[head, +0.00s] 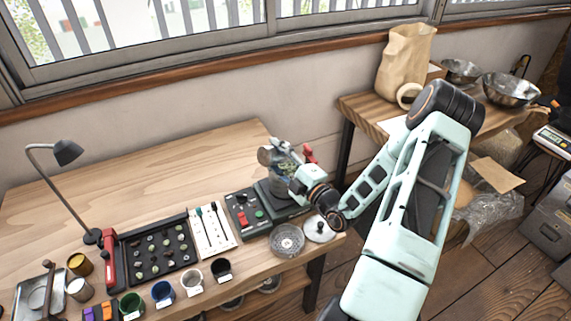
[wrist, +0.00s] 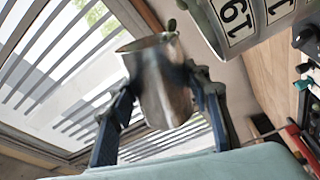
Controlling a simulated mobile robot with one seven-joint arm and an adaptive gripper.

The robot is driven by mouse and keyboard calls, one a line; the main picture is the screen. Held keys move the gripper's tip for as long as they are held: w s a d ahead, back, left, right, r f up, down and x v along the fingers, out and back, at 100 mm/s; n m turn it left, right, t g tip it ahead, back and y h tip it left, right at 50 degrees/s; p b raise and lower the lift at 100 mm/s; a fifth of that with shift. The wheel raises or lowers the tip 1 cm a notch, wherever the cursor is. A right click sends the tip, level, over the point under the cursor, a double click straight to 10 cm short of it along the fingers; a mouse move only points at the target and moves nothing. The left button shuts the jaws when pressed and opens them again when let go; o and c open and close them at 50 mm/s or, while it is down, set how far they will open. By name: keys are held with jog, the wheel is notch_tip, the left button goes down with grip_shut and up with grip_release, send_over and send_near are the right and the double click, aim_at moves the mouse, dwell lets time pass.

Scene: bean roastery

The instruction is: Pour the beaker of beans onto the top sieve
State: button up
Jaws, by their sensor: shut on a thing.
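My gripper (wrist: 158,95) is shut on a metal beaker (wrist: 163,88), with a finger on each side of it. Against the sieve stack (wrist: 235,25), the beaker lies tipped far over, nearly on its side, its mouth near the stack's top rim. A greenish bean (wrist: 171,24) shows just outside the beaker's lip. The stack's side carries number labels. In the head view my gripper (head: 292,180) is at the sieve stack (head: 284,170), which is partly hidden by it. Greenish matter shows at the stack's top. The beaker's inside is hidden.
A dark machine base (head: 282,207) stands under the stack at the table's right end. In front lie a round mesh dish (head: 287,241) and a pale lid (head: 319,228). A bean tray (head: 158,250) and several cups are farther left. The table's back left is clear.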

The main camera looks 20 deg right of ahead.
jog(key=shift+w+d+r+m+p, duration=0.15)
jog(key=shift+d+r+m+p, duration=0.2)
jog(key=shift+m+p, duration=0.75)
dwell(1.4)
jog(key=shift+f, duration=0.15)
